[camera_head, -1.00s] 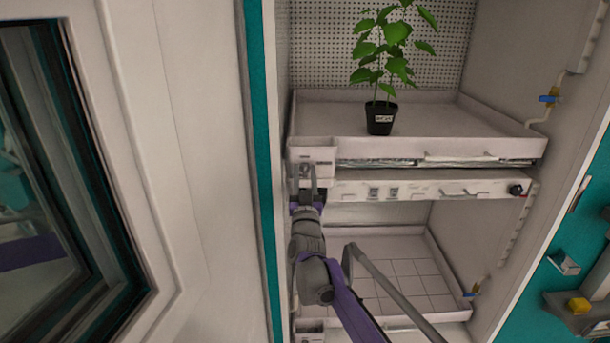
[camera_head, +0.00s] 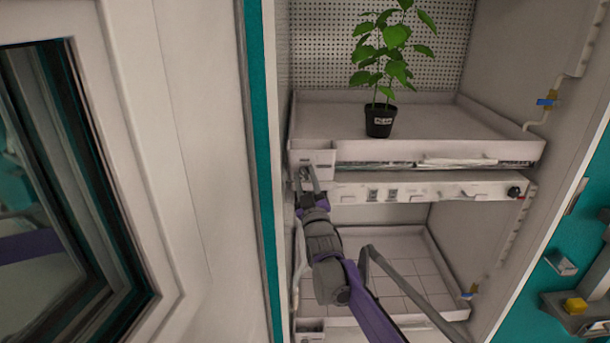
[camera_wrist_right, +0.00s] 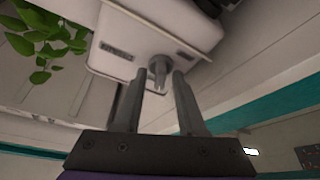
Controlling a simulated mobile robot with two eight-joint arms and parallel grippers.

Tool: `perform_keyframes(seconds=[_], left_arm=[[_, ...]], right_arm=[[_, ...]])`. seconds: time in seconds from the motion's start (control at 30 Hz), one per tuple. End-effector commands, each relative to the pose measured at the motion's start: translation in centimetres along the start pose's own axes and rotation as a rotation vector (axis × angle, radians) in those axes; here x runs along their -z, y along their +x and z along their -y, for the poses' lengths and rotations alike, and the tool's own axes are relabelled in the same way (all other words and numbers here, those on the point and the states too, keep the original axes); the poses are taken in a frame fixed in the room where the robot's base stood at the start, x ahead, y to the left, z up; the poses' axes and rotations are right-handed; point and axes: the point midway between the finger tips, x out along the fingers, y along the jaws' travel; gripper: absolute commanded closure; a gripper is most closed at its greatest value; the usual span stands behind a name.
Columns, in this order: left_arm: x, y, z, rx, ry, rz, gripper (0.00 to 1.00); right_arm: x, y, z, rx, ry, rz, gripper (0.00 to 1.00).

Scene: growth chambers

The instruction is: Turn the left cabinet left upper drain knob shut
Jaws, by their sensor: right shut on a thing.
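The upper drain knob (camera_wrist_right: 158,68) is a small grey knob under the white drain box (camera_head: 312,160) at the front left corner of the upper tray (camera_head: 420,150). My right gripper (camera_head: 309,174) reaches up to it from below. In the right wrist view my right gripper (camera_wrist_right: 157,84) has one finger on each side of the knob and is shut on it. The fingers hide most of the knob in the head view, and its exact angle is hard to tell. My left gripper is not in view.
A potted plant (camera_head: 380,120) stands on the upper tray. A white panel (camera_head: 430,187) with a black knob (camera_head: 514,192) runs below it. A lower tray (camera_head: 440,245) lies beneath. The open door (camera_head: 190,180) is close on the left. A blue-handled valve (camera_head: 547,102) is on the right wall.

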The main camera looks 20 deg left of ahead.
Motion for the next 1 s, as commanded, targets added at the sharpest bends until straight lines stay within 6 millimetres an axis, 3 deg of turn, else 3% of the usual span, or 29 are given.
perform_keyframes(seconds=[0.6,1.0], left_arm=[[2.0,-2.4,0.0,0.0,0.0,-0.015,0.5],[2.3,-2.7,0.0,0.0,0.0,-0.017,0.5]], right_arm=[[0.1,0.1,-0.3,0.223,-0.542,0.002,1.0],[0.1,0.1,-0.3,0.354,-0.857,0.002,1.0]])
